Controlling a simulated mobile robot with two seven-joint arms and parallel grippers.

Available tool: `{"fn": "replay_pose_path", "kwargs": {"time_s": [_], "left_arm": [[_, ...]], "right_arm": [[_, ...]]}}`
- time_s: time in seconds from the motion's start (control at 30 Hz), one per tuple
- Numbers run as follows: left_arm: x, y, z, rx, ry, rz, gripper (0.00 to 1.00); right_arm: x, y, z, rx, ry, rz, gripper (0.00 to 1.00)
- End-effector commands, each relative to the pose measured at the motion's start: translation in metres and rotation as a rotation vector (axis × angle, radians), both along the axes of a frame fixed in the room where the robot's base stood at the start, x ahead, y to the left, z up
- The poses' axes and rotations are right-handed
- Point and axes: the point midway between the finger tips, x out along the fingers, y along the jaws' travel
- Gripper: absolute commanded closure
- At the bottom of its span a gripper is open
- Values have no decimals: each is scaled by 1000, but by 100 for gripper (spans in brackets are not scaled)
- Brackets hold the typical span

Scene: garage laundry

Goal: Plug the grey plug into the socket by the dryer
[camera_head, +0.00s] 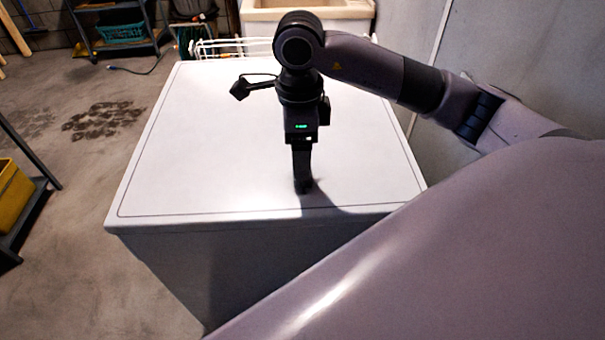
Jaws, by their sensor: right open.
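My right gripper (303,186) points straight down over the flat white top of a large box-shaped appliance (190,140). It is open, its fingers seen nearly edge-on, with the tips at or just above the top near its front edge. I see nothing between the fingers. I cannot tell whether this appliance is the dryer. A dark cable with a small greyish end (112,68) lies on the floor at the far left; I cannot tell whether it is the grey plug. No socket can be made out. My left gripper is not in view.
A white wire rack (215,47) and a pale sink (310,10) stand behind the appliance. A shelf with a teal basket (122,32) is at the back left. A yellow bin (12,188) is at the left edge. The floor between is open, with a dark stain.

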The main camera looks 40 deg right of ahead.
Motion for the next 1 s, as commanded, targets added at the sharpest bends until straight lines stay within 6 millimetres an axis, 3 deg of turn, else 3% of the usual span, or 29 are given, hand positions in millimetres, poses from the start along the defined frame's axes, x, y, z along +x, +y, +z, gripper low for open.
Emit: {"fn": "replay_pose_path", "kwargs": {"time_s": [0.37,0.77,0.93,1.0], "left_arm": [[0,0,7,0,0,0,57],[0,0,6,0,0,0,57],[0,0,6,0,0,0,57],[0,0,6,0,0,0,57]], "right_arm": [[-4,-3,-46,1,3,-1,28],[-4,-3,-50,0,1,0,28],[-4,-3,-50,0,1,0,83],[-4,-3,-50,0,1,0,85]]}}
